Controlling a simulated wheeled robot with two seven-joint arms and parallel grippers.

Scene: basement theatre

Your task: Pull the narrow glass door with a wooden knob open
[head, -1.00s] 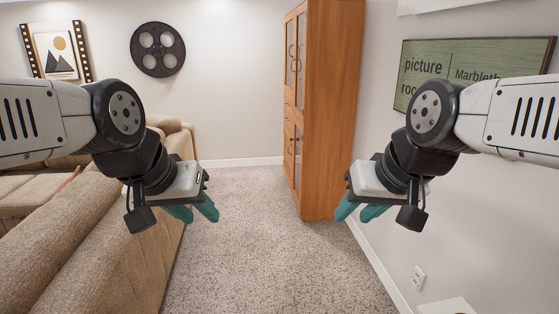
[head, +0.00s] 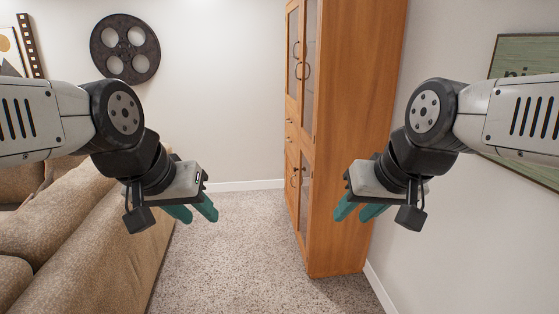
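A tall wooden cabinet (head: 357,130) stands right of centre, its front turned to the left and seen at a steep angle. Narrow glass doors show in its upper part (head: 311,60) and lower part (head: 303,197), with dark curved handles on the upper ones. I cannot make out a wooden knob at this angle. My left gripper (head: 200,218) hangs above the carpet, left of the cabinet and apart from it. My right gripper (head: 351,217) shows in front of the cabinet's side panel. Both have their teal fingers apart, with nothing between them.
A brown sofa (head: 95,245) lines the left side. Free carpet (head: 235,245) lies between sofa and cabinet, up to the back wall. A film reel decoration (head: 125,48) hangs on that wall. A green sign (head: 525,58) hangs on the right wall.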

